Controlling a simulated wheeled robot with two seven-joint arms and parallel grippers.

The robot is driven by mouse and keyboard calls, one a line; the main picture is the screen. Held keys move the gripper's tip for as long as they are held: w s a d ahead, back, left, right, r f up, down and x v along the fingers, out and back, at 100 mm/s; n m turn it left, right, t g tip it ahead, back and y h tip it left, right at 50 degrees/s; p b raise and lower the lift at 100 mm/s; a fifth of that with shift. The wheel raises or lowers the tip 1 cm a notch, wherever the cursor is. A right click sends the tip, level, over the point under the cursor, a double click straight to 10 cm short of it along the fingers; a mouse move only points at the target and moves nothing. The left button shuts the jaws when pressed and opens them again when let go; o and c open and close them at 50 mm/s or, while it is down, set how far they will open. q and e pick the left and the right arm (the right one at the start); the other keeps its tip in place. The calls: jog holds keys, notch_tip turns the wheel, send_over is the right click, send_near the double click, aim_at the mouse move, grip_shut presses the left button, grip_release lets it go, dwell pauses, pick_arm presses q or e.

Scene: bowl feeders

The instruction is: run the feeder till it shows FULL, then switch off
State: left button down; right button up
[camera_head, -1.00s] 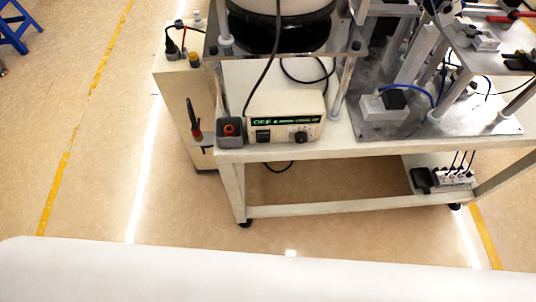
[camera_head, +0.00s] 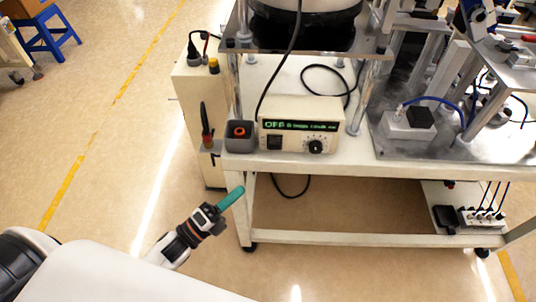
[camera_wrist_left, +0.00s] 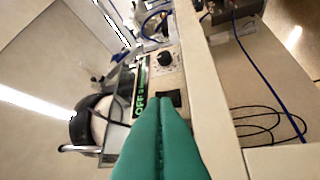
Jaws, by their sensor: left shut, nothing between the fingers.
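The feeder's control box (camera_head: 301,125) is a cream unit on the cart's near left. Its green display (camera_head: 300,126) reads OFF, with smaller text too fine to read. A black switch (camera_head: 274,142) and a black round knob (camera_head: 316,146) sit on its front. The bowl feeder (camera_head: 304,22) stands above on a metal plate, its top cut off. My left gripper (camera_head: 232,197) has teal fingers, shut and empty, below and left of the box. In the left wrist view the teal fingertips (camera_wrist_left: 160,103) point toward the switch (camera_wrist_left: 170,98). My right gripper is out of view.
A grey box with a red button (camera_head: 239,132) stands left of the control box. The cart's front edge (camera_head: 330,171) lies between my gripper and the panel. A metal fixture stands at right, a power strip (camera_head: 482,217) on the lower shelf.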

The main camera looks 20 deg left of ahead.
pick_arm(q)
jog(key=p, duration=0.3)
send_near(274, 142)
jog(key=w+d, duration=0.4)
jog(key=shift+d+r, duration=0.15)
jog(key=shift+r, duration=0.2)
jog(key=shift+w+a+r, duration=0.15)
jog(key=shift+w+a, duration=0.05)
jog(key=shift+w, duration=0.45)
jog(key=shift+w+a+r+n+y+p, duration=0.15)
jog(key=shift+r+n+p, duration=0.15)
jog(key=shift+p, duration=0.35)
jog(key=shift+w+d+r+n+y+p, duration=0.1)
jog(key=shift+w+r+n+y+p, duration=0.1)
jog(key=shift+r+p, duration=0.3)
jog(key=shift+s+f+b, duration=0.15)
jog(key=shift+f+b, duration=0.25)
jog(key=shift+f, duration=0.25)
